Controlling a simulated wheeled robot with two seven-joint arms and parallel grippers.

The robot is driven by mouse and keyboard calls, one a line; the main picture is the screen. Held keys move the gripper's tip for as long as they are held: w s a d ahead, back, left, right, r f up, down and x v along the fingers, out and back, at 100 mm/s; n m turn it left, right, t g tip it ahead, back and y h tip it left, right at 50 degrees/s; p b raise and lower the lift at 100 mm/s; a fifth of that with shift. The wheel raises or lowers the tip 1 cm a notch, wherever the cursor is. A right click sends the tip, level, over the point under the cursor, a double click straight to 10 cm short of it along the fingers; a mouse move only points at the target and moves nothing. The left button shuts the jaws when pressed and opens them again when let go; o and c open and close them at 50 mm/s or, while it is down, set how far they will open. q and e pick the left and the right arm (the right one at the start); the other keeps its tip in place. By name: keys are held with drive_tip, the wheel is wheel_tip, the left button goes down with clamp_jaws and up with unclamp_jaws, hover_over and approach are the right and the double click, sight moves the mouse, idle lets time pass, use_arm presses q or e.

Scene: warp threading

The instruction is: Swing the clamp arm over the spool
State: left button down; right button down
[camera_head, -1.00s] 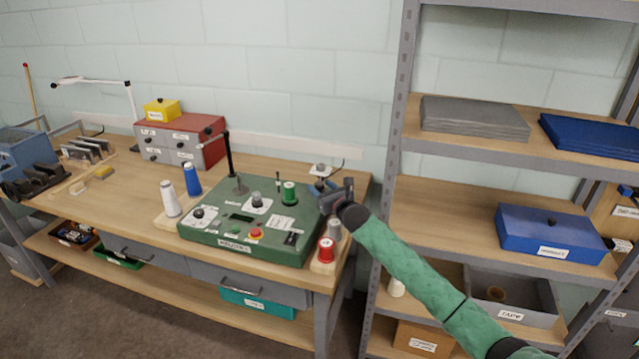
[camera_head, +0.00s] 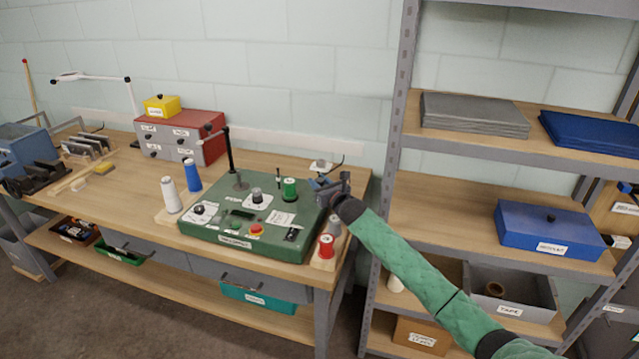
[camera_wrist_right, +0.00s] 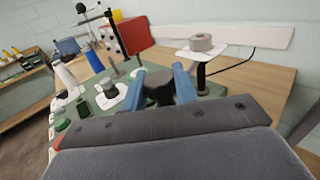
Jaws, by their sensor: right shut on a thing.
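The green spool (camera_head: 289,189) stands upright on the green machine box (camera_head: 220,236), near its back right. My right gripper (camera_head: 322,184) is to the right of the spool, at the box's right edge, apart from it. In the right wrist view my blue fingers (camera_wrist_right: 160,86) are shut on a dark round knob (camera_wrist_right: 159,94). The knob seems to belong to the clamp arm, but the rest of that arm is hidden or too small to make out. My left gripper is not in view.
A grey disc (camera_wrist_right: 201,43) on a post stands just behind my right gripper. A red spool (camera_head: 326,246) stands at the box's right front. White (camera_head: 170,195) and blue (camera_head: 192,176) cones stand on the left. A grey shelf upright (camera_head: 388,170) rises at the right.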

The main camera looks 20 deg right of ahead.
drive_tip(key=shift+a+f, duration=0.1)
